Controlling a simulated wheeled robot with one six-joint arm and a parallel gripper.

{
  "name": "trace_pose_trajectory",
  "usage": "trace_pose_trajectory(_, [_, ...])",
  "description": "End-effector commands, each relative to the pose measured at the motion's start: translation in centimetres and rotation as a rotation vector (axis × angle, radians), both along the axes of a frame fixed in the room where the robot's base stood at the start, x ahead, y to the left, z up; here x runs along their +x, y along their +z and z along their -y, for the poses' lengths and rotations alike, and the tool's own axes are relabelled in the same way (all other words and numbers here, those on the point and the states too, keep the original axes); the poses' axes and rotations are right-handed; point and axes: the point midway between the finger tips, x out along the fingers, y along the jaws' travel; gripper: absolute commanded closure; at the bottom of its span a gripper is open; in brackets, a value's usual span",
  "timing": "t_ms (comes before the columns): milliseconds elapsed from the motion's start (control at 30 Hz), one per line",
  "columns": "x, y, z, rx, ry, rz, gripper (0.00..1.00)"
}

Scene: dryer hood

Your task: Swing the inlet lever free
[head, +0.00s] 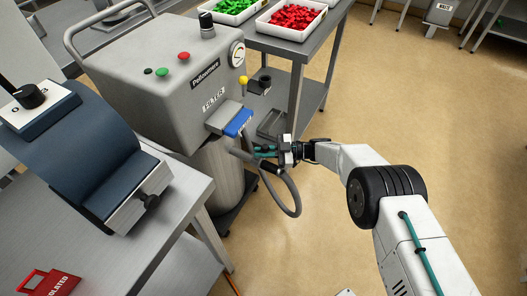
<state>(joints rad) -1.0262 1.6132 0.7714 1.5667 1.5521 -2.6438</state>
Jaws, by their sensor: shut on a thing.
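My gripper (263,150) is at the front of the grey filter unit (185,85), reaching in from the right. Its fingers are shut on a small part at the unit's inlet, which I take to be the inlet lever. The fingers hide most of that part, so its angle cannot be told. A grey hose (293,195) loops down from the inlet just below the gripper. A blue block (238,122) on a metal bracket sits just above and left of the fingertips, apart from them.
A yellow knob (243,81) and a gauge (237,54) are above the inlet. A metal bench (130,262) with a blue hooded machine (85,150) stands at the left. A steel table with green (233,5) and red parts (296,16) is behind. Open floor lies to the right.

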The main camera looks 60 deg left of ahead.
Motion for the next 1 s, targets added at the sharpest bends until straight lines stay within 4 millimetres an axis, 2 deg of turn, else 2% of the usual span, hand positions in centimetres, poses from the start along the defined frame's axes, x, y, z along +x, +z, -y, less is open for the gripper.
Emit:
trace_pose_trajectory(67, [-0.4,0.3,-0.2,0.005,0.006,0.0,1.0])
trace_pose_trajectory(100, [-0.4,0.3,-0.2,0.005,0.006,0.0,0.87])
trace_pose_trajectory(167, [-0.3,0.2,-0.1,0.005,0.005,0.0,0.71])
trace_pose_trajectory(200, [-0.2,0.2,-0.1,0.004,0.004,0.0,0.68])
trace_pose_trajectory(533, [0.6,0.1,0.4,0.001,-0.003,0.0,0.68])
trace_pose_trajectory(800, [4.3,0.2,2.6,0.001,-0.003,0.0,0.68])
trace_pose_trajectory(1000, [6.2,0.2,3.9,0.002,0.0,0.0,0.68])
